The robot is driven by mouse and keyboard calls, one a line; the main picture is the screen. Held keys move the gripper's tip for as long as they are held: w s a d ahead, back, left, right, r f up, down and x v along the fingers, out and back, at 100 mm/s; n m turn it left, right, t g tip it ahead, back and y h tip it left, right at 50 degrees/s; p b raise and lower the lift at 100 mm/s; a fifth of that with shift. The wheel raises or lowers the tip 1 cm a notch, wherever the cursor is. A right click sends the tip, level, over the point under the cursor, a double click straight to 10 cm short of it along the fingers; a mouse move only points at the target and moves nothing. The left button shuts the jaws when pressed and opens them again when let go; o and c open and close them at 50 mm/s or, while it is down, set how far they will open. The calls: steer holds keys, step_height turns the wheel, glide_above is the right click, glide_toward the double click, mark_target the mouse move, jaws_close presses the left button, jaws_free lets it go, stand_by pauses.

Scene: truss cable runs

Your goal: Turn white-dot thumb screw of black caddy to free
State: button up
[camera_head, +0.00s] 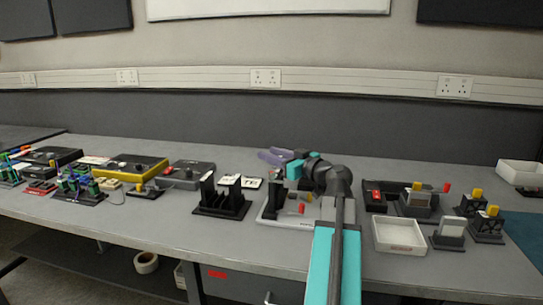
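My arm reaches over the middle of the bench, and my gripper (273,157) points left above its back part. The gripper shows small and side-on, so its opening is unclear. A black holder with upright posts (222,203) stands left of the arm. A black upright piece (275,202) stands on a light tray (268,222) below the gripper, partly behind my arm. A red-ended part (301,208) lies beside it. I cannot tell which black item is the caddy. No white dot or thumb screw can be made out.
A white open tray (398,236) and black stands with yellow knobs (487,225) are at right. A white bin (520,172) is at far right. The bench's back strip is mostly clear.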

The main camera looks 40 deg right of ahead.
steer(key=s, duration=1.3)
steer(key=shift+s+d+p, duration=0.15)
steer(key=shift+s+p, duration=0.2)
steer(key=shift+s, duration=0.05)
steer(key=shift+r, duration=0.15)
